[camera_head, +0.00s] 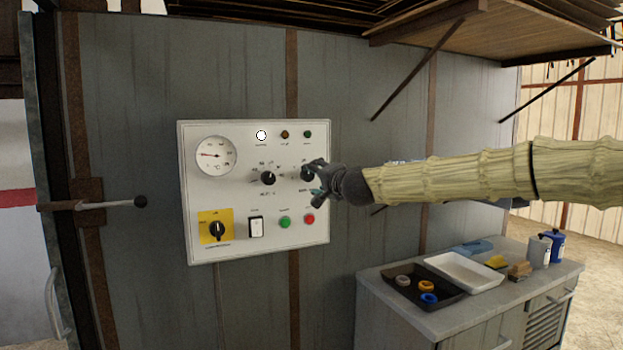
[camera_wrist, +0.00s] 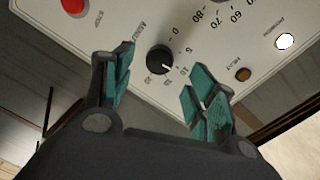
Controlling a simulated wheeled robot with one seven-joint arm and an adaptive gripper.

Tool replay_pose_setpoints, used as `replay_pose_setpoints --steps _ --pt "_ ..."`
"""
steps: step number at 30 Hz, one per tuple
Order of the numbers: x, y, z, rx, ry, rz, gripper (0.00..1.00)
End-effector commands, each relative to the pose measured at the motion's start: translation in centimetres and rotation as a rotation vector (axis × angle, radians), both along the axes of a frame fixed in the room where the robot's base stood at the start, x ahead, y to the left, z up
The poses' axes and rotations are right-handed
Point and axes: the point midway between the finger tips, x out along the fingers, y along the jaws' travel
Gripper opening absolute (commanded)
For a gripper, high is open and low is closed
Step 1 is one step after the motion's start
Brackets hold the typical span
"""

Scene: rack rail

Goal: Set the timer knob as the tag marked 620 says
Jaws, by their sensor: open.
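The timer knob (camera_head: 307,173) is a black round knob at the right of the white control panel (camera_head: 240,240), partly covered by my gripper (camera_head: 317,182). In the wrist view the knob (camera_wrist: 160,60) has a small white pointer and a scale of small numbers around it, with a word like MINUTES beside it. The pointer aims toward the lower right of that picture; the number there is hard to read. My gripper (camera_wrist: 162,82) is open, its teal pads on either side of the knob and apart from it. No tag marked 620 can be made out.
The panel also has a dial gauge (camera_head: 216,156), a second black knob (camera_head: 268,178), a yellow-plated switch (camera_head: 217,230), a rocker switch (camera_head: 256,227), green (camera_head: 285,222) and red (camera_head: 310,219) buttons. A white lamp (camera_head: 261,135) is lit. A cabinet (camera_head: 440,310) with trays stands right.

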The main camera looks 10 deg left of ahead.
Motion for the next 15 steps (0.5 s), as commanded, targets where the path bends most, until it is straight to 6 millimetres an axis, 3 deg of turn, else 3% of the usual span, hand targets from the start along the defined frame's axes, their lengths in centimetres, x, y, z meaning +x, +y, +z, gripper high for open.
replay_pose_setpoints --steps 9,15 --pt "-4.5 -3.0 0.5 0.0 -0.001 0.001 0.57" --pt "-5.7 -4.0 0.6 0.0 0.0 -0.001 0.57"
